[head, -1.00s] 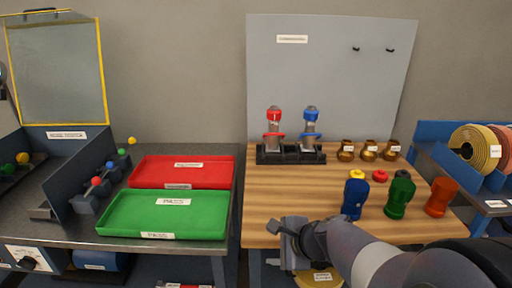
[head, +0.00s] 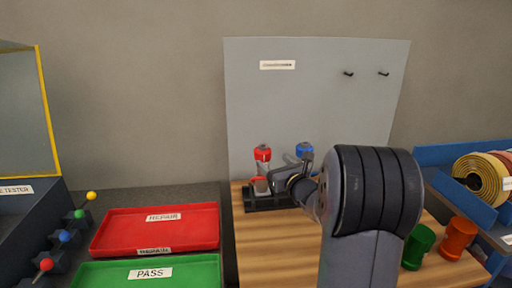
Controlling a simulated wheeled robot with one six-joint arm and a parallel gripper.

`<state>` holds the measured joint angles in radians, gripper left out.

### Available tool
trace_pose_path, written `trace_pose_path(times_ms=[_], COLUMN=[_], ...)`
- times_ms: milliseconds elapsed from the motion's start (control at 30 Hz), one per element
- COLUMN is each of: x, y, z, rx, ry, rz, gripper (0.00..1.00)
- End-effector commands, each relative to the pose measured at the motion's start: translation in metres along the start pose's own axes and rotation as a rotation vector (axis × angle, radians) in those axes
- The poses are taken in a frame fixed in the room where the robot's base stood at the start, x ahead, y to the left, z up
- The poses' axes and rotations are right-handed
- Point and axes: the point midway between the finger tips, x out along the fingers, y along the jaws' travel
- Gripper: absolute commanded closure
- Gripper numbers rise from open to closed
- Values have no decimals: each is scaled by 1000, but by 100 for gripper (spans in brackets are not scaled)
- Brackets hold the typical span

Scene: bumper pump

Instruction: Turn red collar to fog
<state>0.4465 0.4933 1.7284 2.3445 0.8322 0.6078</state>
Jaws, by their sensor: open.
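The red-collared nozzle (head: 263,154) stands upright in the black rack (head: 262,203) at the back left of the wooden table. My gripper (head: 272,184) is open at the rack, its fingers level with the lower part of the red nozzle. Whether they touch it or straddle the collar I cannot tell. The blue nozzle (head: 304,150) stands to the right in the same rack, partly hidden behind my gripper and wrist. The setting marks on the red collar are too small to read.
My arm covers much of the wooden table (head: 262,246). A green piece (head: 418,246) and an orange piece (head: 458,238) stand at the right. Left are a red tray (head: 120,232) and a green tray (head: 205,271). A grey board (head: 315,100) rises behind the rack.

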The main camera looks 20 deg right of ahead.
Motion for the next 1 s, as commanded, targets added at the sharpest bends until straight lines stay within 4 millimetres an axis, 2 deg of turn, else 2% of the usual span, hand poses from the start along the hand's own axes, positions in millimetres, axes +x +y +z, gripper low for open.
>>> trace_pose_path(times_ms=[400, 500, 700, 1000], x=[72, 85, 100, 101], y=[2, 2, 2, 2], z=[0, 0, -1, -1], rx=[-1, -2, -2, -2], ry=[3, 3, 4, 3], rz=[5, 4, 4, 3], gripper=[28, 28, 28, 28])
